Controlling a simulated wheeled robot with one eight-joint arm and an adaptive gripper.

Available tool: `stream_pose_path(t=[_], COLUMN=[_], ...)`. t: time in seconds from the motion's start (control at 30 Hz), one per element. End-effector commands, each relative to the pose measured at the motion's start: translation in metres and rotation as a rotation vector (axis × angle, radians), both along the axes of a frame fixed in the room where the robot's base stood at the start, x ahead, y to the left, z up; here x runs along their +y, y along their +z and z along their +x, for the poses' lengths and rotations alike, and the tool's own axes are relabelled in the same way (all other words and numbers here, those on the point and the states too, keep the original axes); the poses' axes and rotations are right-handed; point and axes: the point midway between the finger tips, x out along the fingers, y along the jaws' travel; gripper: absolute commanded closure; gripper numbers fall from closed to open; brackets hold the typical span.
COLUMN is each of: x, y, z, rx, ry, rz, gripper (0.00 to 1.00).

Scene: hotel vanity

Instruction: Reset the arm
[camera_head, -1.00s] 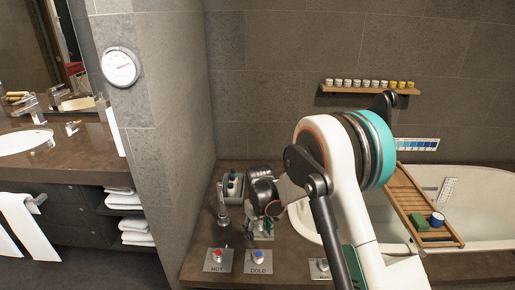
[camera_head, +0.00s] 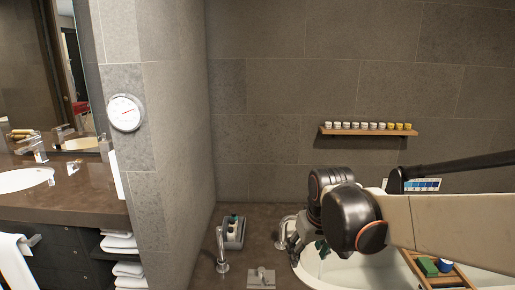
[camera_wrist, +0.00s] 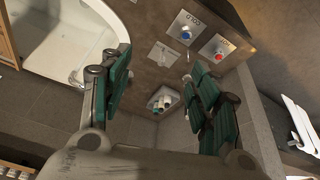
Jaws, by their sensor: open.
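My gripper (camera_wrist: 158,95) is open in the wrist view, with its two green-padded fingers wide apart and nothing between them held. In the head view my gripper (camera_head: 305,250) hangs over the tub's left end, partly hidden behind my arm's dark joints. My arm reaches in from the right edge.
The tub (camera_head: 365,268) lies below my arm, with a wooden caddy (camera_head: 455,279) across it. A box of bottles (camera_head: 234,240) and a metal spout (camera_head: 221,252) stand on the brown ledge. Blue (camera_wrist: 186,34) and red (camera_wrist: 217,48) knobs show in the wrist view. A shelf (camera_head: 368,132) holds several jars.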

Motion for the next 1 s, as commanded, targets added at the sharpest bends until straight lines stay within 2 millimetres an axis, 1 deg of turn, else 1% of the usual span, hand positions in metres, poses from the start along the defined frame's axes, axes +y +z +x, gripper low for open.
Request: stream_pose_path(t=[0.03,0.2,0.3,0.43,0.6,0.7,0.8,1.0], x=[-0.007,-0.025,-0.035,-0.047,-0.059,-0.065,-0.069,-0.072], y=[0.008,0.026,0.033,0.037,0.036,0.032,0.028,0.025], z=[-0.014,-0.053,-0.076,-0.106,-0.143,-0.160,-0.172,-0.183], rx=[-0.016,-0.074,-0.109,-0.155,-0.214,-0.244,-0.267,-0.289], ry=[-0.017,-0.070,-0.102,-0.142,-0.192,-0.220,-0.238,-0.257], rz=[0.005,0.021,0.032,0.045,0.060,0.069,0.075,0.081], gripper=[0.44,0.44,0.44,0.44,0.44,0.44,0.44,0.44])
